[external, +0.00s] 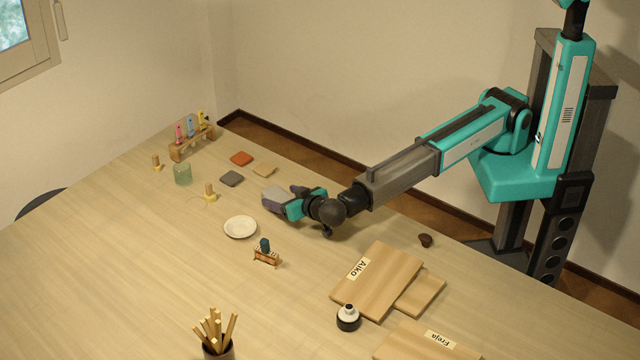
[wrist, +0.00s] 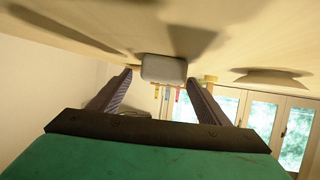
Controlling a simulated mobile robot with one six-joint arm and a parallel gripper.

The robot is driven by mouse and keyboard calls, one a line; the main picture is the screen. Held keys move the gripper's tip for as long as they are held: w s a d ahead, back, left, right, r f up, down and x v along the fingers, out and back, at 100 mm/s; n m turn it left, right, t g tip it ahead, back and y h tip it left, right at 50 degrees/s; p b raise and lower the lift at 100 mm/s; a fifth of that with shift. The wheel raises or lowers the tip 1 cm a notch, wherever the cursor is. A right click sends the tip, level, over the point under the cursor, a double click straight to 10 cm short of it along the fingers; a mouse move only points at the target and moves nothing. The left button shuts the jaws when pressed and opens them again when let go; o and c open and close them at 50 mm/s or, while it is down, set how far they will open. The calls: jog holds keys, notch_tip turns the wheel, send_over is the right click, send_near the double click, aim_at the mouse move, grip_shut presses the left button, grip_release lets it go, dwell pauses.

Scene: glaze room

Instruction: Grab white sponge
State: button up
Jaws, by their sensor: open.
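The white sponge (wrist: 164,69) looks like a pale grey-white rounded block in the wrist view, on the table surface, which appears at the top of that view. My gripper (wrist: 160,77) is open, with one finger on each side of the sponge's outline. The sponge appears at or just past the fingertips; whether either finger touches it cannot be told. In the external view, my gripper (external: 284,203) is low over the table, pointing left. A pale block at its tip there seems to be the sponge (external: 273,194), partly hidden by the fingers.
A white dish (external: 240,228) lies in front of my gripper. A small rack (external: 266,257) stands nearby. Grey (external: 231,178), orange (external: 242,158) and tan (external: 265,170) tiles lie beyond it.

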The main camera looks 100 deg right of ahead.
aim_at(279, 195)
jog(key=shift+w+d+f+p, duration=0.1)
jog(key=shift+w+d+p, duration=0.5)
jog(key=shift+d, duration=0.15)
jog(key=shift+x, duration=1.1)
jog(key=shift+f, duration=0.15)
jog(key=shift+c, duration=0.2)
jog(key=c, duration=1.1)
